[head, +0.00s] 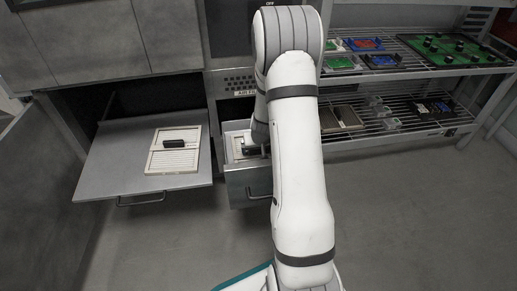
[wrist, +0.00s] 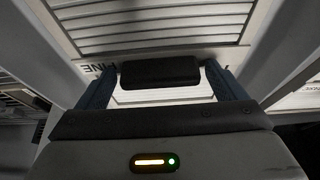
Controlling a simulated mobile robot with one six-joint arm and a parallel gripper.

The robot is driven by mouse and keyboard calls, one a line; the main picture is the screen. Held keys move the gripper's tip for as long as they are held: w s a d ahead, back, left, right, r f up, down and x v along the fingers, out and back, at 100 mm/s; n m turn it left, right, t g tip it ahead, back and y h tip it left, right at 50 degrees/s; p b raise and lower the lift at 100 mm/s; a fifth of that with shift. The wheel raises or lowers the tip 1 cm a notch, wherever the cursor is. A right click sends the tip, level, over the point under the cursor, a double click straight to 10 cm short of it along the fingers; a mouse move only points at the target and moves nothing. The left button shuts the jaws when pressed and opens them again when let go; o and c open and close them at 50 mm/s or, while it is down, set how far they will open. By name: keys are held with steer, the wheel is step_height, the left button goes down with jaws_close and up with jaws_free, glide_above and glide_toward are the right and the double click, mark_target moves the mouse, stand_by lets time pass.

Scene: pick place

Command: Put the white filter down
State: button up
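The white filter (wrist: 160,28) has a pale frame, slats, a dark handle (wrist: 160,71) and lettering like "FINE" on its frame. It lies inside the pulled-out drawer (head: 262,183), where my arm hides part of it in the head view (head: 238,146). My gripper (wrist: 160,72) is over it, its two blue fingers at the two ends of the handle and seemingly closed on it. Whether the filter rests on the drawer floor is hard to tell. A second slatted filter (head: 173,160) with a dark handle lies flat on the pulled-out tray at left.
The grey tray (head: 110,165) stands out left of the drawer. Grey cabinet fronts (head: 95,40) are above it. At right is a wire rack (head: 400,125) with circuit boards and small parts. The floor (head: 420,220) in front of the rack is clear.

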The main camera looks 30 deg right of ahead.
steer(key=shift+o, duration=0.2)
steer(key=s+a+r+n+g+y+p, duration=0.1)
steer(key=s+a+r+p, duration=0.4)
steer(key=r, duration=0.6)
steer(key=s+a+r+n+p, duration=0.1)
steer(key=s+a+r+p, duration=0.1)
steer(key=s+a+r, duration=0.75)
steer(key=s+a+r+n+g, duration=0.1)
steer(key=s+a+r+g, duration=0.1)
steer(key=s+r, duration=0.7)
steer(key=shift+s, duration=1.15)
steer(key=shift+a, duration=0.1)
